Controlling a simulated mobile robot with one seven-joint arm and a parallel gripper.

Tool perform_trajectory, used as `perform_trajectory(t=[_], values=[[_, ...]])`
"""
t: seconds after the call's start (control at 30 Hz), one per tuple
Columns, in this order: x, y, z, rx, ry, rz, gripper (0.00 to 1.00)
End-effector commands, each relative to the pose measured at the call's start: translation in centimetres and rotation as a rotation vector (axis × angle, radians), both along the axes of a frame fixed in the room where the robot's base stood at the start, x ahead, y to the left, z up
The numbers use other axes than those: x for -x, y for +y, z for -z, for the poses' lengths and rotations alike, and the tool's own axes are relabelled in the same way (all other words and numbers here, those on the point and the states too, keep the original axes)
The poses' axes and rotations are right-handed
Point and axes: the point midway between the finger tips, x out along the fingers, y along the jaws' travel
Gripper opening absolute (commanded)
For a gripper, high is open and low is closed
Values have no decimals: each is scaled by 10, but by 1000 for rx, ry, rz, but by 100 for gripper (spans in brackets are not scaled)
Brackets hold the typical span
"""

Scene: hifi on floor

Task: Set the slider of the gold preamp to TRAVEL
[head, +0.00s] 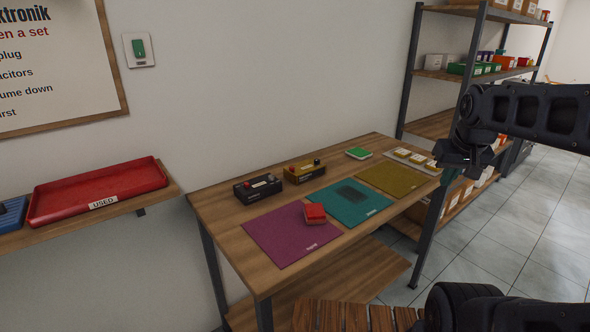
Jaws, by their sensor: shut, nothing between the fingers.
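The gold preamp (304,172) sits at the back of the wooden table, against the wall side. It is a small box with a dark front face and a red knob or button on top. Its slider and any TRAVEL marking are too small to make out. My gripper (452,172) hangs from my black arm at the right, pointing down, well to the right of the preamp and apart from it. It is shut and empty.
A black box (257,188) with a red knob stands just left of the gold preamp. Purple (285,240), teal (345,215) and yellow (398,178) mats lie in front. A red block (315,213) straddles the purple and teal mats. A shelf rack (408,75) stands behind right.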

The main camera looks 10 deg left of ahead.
Motion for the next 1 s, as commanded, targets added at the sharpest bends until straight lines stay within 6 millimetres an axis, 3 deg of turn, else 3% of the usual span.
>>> perform_trajectory(t=[0.47, 1.0], values=[[-85, 40, -34, 182, 84, -382, 0], [-187, 124, -45, 385, 170, -850, 0]])
